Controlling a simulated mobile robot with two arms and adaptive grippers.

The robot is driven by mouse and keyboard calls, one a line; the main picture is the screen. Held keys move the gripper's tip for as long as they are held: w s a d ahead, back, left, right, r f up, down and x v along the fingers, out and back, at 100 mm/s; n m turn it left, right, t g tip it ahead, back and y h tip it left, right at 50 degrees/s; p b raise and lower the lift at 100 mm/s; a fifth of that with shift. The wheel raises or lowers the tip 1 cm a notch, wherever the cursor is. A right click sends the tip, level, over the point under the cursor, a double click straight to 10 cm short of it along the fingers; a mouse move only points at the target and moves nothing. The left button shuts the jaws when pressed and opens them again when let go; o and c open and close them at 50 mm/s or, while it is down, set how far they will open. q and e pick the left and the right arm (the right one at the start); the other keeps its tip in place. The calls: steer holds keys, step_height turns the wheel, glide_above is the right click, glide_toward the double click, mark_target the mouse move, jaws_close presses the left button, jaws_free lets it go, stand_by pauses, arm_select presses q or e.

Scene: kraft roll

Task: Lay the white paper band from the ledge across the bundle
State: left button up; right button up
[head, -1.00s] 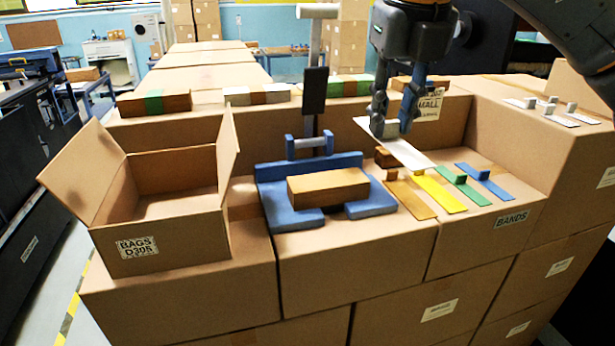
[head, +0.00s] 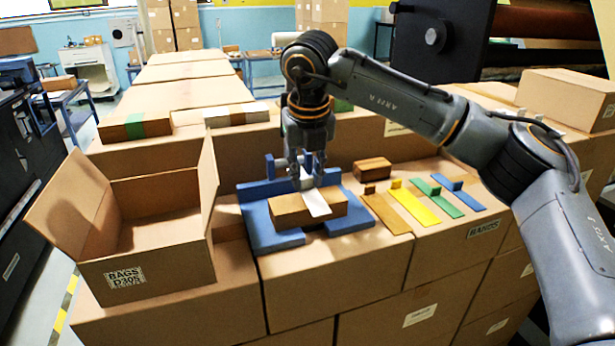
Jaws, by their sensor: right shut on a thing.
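The brown paper bundle (head: 287,212) lies in the blue cradle (head: 262,225) on the cartons. My right gripper (head: 307,184) is over the bundle, shut on the white paper band (head: 317,204). The band lies crosswise at the bundle's top, right of its middle, with its near end at the front edge. I cannot tell whether it touches the bundle all along. The band's far end is hidden by the gripper. My left gripper is not in view.
Brown, yellow (head: 413,207), green (head: 438,197) and blue (head: 460,192) bands lie to the right. A small brown block (head: 372,169) sits behind them. An open carton (head: 140,255) stands on the left. Banded bundles (head: 135,126) lie on the back ledge.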

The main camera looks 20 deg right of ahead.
steer(key=shift+f, duration=0.95)
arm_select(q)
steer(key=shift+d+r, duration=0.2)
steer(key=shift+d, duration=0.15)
arm_select(e)
steer(key=shift+d, duration=0.1)
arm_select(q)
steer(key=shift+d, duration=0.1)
arm_select(e)
steer(key=shift+s+f, duration=0.1)
steer(key=shift+f, duration=0.15)
steer(key=o, duration=0.8)
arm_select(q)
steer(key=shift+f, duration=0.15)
